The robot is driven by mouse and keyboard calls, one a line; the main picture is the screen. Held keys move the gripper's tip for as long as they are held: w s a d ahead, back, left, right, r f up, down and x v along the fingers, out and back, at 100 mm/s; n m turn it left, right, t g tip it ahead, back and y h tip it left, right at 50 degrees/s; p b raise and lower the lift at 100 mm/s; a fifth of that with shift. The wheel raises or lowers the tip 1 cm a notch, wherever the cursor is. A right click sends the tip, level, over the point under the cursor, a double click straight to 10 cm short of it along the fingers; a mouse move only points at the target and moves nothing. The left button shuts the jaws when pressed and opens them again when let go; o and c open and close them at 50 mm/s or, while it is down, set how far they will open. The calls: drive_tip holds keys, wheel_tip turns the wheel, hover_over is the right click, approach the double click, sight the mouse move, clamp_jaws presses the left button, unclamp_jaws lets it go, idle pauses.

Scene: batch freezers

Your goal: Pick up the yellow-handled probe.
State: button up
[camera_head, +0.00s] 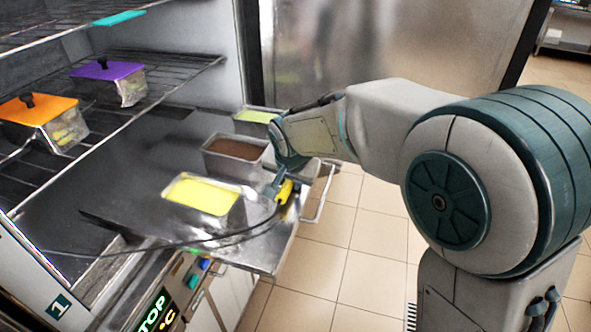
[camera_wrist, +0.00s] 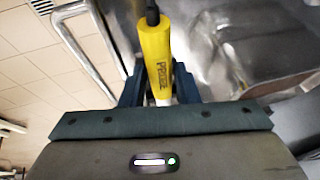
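The yellow-handled probe (camera_head: 284,191) is at the right edge of the metal shelf, at my gripper's tip. In the wrist view its yellow handle (camera_wrist: 157,60), lettered "PROBE", lies between my two dark fingers, with a black end at the top. My gripper (camera_head: 277,184) reaches in from the right; its fingers sit close against both sides of the handle in the wrist view (camera_wrist: 159,85) and look shut on it. The probe's lower end is hidden by my gripper. A dark cable (camera_head: 215,240) runs left from the handle.
The steel shelf (camera_head: 150,215) holds a yellow-filled pan (camera_head: 203,195), a brown-filled pan (camera_head: 234,158) and a green-topped pan (camera_head: 256,116). A metal rail (camera_head: 322,192) stands out right of the shelf. Lidded pans sit on wire racks at left. Tiled floor is open at right.

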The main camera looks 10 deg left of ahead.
drive_tip(key=shift+f, duration=0.15)
idle(0.3)
clamp_jaws()
drive_tip(key=shift+r, duration=0.2)
